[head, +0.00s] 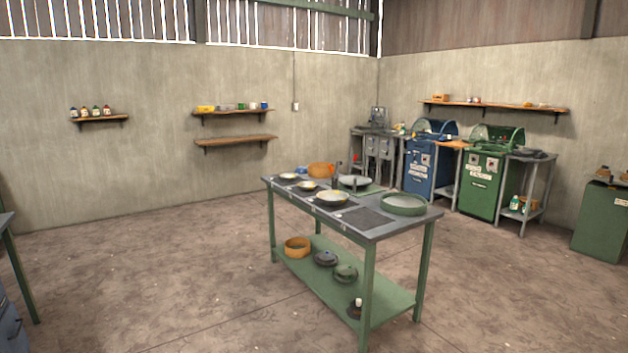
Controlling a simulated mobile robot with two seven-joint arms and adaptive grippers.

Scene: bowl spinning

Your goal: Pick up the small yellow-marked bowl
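A green-legged workbench (284,190) stands in the middle of the room. A row of three shallow bowls sits along its front left side: a small pale one (288,177) at the far left, a small one with a yellowish tint (308,186) in the middle, and a larger one with a yellowish rim (332,198) on the right. They are too small in the view to tell which carries the yellow mark. Neither of my grippers is in the head view.
The bench also holds an orange tub (320,169), a wheel-like disc (355,182), a dark mat (366,218) and a green round tray (403,204). Its lower shelf (315,277) holds several containers. Open floor (180,270) lies left of it; machines stand behind right.

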